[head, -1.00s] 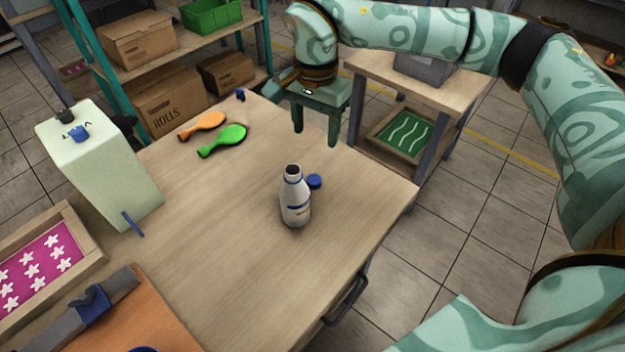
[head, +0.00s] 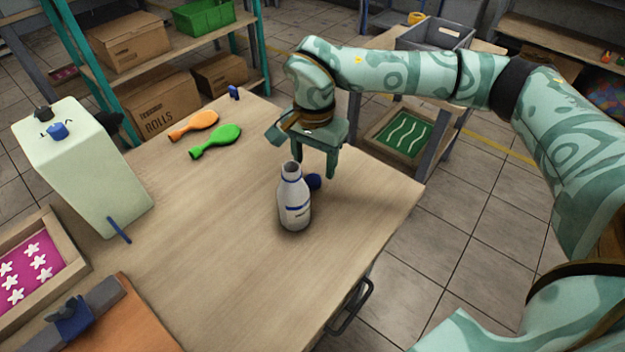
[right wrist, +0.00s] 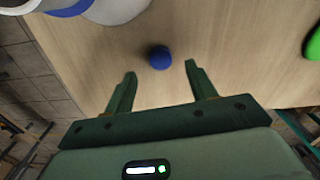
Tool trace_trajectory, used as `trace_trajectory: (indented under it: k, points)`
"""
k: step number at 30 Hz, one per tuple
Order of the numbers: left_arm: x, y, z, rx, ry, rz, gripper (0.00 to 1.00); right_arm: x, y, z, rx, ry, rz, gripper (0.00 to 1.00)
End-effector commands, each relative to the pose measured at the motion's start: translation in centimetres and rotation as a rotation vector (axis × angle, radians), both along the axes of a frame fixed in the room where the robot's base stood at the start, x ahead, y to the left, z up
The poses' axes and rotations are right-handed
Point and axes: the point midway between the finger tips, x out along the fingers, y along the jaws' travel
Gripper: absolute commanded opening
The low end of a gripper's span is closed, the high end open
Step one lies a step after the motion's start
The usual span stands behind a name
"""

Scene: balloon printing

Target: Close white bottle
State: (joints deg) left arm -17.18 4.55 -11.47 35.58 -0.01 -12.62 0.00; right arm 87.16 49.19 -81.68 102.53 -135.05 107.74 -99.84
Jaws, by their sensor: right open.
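The white bottle (head: 294,203) stands upright on the wooden table, with an open dark mouth and a blue band. A round blue cap (head: 314,181) lies on the table just behind and right of it, partly hidden by the bottle. The cap also shows in the right wrist view (right wrist: 159,57), and part of the bottle (right wrist: 112,8) shows at its top left. My right gripper (head: 315,172) is open and empty, pointing down behind the cap. In the wrist view the cap lies ahead of the two fingertips, in line with the gap. My left gripper is not in view.
An orange balloon (head: 194,125) and a green balloon (head: 215,142) lie at the table's back left. A pale machine (head: 80,165) stands at the left edge, near a framed pink star panel (head: 35,265). The table's front middle is clear.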

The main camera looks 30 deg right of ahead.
Motion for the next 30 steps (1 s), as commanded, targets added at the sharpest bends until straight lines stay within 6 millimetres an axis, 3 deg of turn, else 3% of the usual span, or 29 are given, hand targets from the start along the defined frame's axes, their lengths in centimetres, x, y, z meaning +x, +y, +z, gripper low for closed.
trace_trajectory:
  k: [3,7,18,24,30]
  points:
    - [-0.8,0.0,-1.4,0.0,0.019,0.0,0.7,0.1,0.1,-2.7,0.001,0.009,0.0,0.56]
    - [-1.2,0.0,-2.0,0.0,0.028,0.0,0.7,0.0,0.1,-4.3,0.001,0.007,0.0,0.56]
    - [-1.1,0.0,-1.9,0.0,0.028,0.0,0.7,0.0,0.1,-4.2,0.0,0.002,0.0,0.56]
    - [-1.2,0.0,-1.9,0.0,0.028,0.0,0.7,0.0,0.1,-4.2,0.0,0.002,0.0,0.09]
    - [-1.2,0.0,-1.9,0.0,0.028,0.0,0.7,0.0,0.1,-4.2,0.0,0.002,0.0,0.05]
